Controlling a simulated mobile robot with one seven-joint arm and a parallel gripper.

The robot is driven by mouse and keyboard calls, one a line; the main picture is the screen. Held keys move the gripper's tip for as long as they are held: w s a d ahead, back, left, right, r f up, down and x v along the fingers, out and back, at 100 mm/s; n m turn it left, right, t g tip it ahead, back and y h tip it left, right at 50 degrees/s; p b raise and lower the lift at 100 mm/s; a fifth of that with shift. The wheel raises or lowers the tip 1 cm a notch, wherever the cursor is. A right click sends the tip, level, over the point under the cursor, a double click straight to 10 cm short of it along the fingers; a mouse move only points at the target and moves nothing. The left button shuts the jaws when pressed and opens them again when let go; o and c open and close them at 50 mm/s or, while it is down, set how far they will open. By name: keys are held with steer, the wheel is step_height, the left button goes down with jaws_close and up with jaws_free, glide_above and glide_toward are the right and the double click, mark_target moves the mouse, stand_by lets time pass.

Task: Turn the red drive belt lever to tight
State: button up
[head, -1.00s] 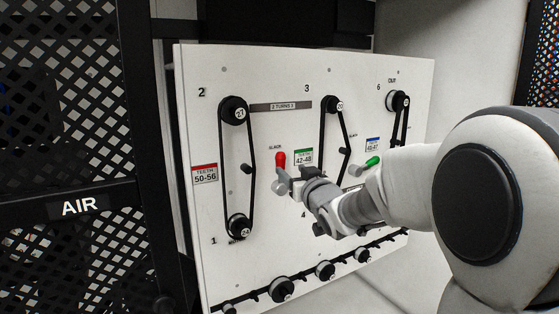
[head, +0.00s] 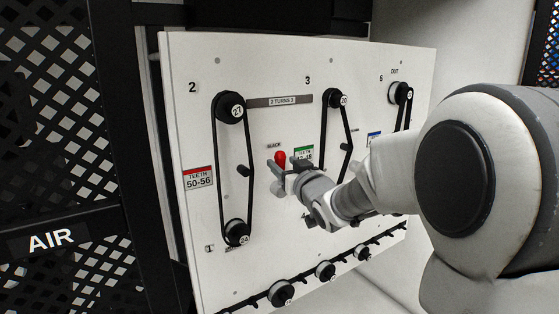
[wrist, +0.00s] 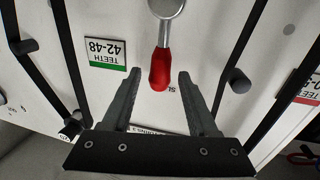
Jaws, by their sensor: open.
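The red drive belt lever (head: 280,158) is on the white panel, beside the SLACK label and the green-topped TEETH 42-48 label. In the wrist view the red lever handle (wrist: 160,69) hangs from a grey round hub (wrist: 166,8). My gripper (head: 283,166) is at the lever in the head view and partly hides its lower part and hub. In the wrist view my gripper (wrist: 158,88) is open, with one finger on each side of the handle's tip. Gaps show between the handle and both fingers. The TIGHT mark is not visible.
The white panel (head: 200,260) carries belts on pulleys left (head: 230,108) and right of the lever. A small black peg (head: 243,170) stands at the left belt. A row of knobs (head: 326,271) runs along the bottom. A black mesh door (head: 60,130) stands at far left.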

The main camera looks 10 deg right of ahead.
steer(key=shift+w, duration=0.25)
jaws_close()
stand_by(0.3)
steer(key=shift+r, duration=0.1)
stand_by(1.0)
